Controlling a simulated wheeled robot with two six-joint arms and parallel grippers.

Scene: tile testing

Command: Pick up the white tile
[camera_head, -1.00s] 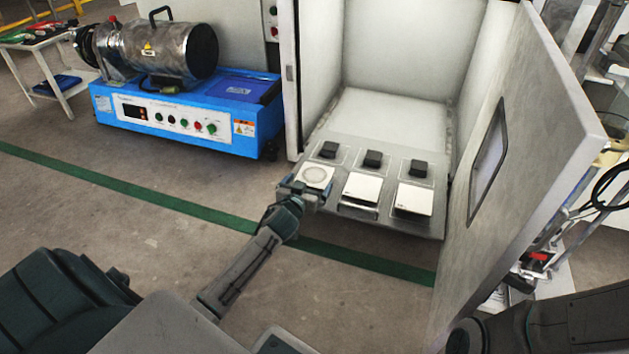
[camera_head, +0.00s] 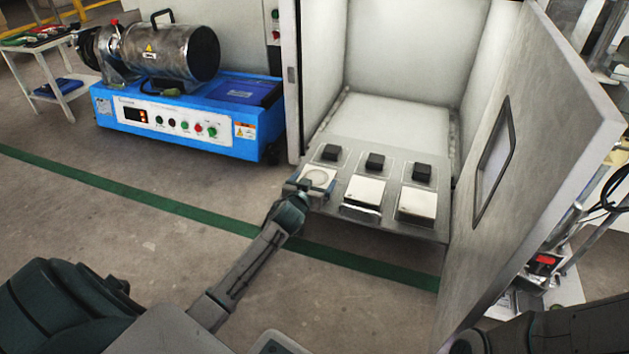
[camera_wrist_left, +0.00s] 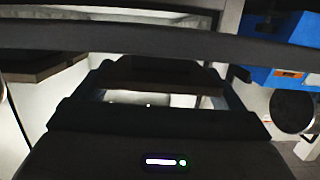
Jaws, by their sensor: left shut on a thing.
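A white tile (camera_head: 319,177) with a round mark lies at the left end of the grey rack in the open chamber. My left gripper (camera_head: 309,186) is at its near edge and is shut on it. Fingers and wrist cover part of the tile's front and left side. The tile looks about level with the rack; I cannot tell whether it is clear of the surface. In the left wrist view the dark gripper body (camera_wrist_left: 150,120) fills the middle, and the tile is hard to make out. My right gripper is not in view.
Two more white tiles, a middle one (camera_head: 365,192) and a right one (camera_head: 417,205), sit on the rack (camera_head: 390,222), with black blocks behind. The open chamber door (camera_head: 530,150) stands at the right. A blue machine (camera_head: 185,130) is at the left.

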